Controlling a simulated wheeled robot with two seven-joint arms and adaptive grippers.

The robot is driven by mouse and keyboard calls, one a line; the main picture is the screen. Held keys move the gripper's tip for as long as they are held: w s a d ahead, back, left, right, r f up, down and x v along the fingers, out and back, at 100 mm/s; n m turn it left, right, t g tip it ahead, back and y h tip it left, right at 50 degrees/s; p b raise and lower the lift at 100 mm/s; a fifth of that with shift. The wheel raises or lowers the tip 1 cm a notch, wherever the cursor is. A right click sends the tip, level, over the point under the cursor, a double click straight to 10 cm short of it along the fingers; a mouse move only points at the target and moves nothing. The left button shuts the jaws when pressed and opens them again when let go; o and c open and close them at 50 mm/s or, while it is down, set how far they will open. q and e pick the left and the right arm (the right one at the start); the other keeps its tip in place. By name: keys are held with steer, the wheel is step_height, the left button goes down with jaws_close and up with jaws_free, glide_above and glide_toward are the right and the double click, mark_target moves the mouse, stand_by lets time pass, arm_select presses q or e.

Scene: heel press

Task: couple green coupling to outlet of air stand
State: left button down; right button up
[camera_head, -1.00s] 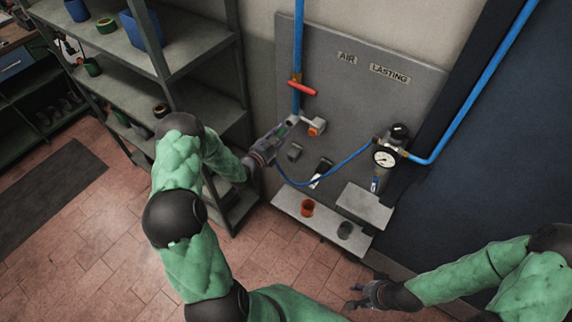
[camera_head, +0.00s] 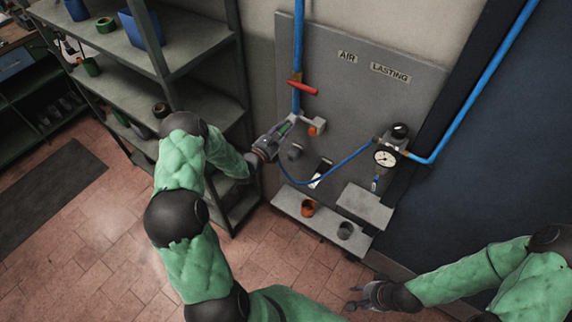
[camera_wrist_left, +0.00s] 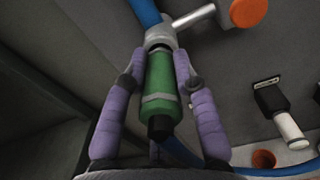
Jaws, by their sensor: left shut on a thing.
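My left gripper (camera_wrist_left: 158,82) is shut on the green coupling (camera_wrist_left: 159,88), one finger on each side of it. In the left wrist view the coupling's far end is at the mouth of the grey metal outlet (camera_wrist_left: 160,36), in line with it. I cannot tell whether it is only touching or seated. The outlet hangs under the blue pipe on the air stand's panel (camera_head: 345,100). The blue hose (camera_head: 330,178) runs from the coupling's lower end to the gauge unit (camera_head: 386,158). My right gripper (camera_head: 354,297) is open and empty, low at the right.
An orange knob (camera_head: 316,128) sits beside the outlet, and a red valve handle (camera_head: 303,87) is on the pipe above. A ledge (camera_head: 325,229) below carries an orange cup (camera_head: 308,208) and a grey cup (camera_head: 345,230).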

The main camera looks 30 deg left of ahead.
arm_select(q)
steer(key=shift+w, duration=0.5)
steer(key=c, duration=0.9)
jaws_free()
steer(key=shift+w+d, duration=0.1)
steer(key=s+a, duration=0.1)
steer(key=s, duration=1.1)
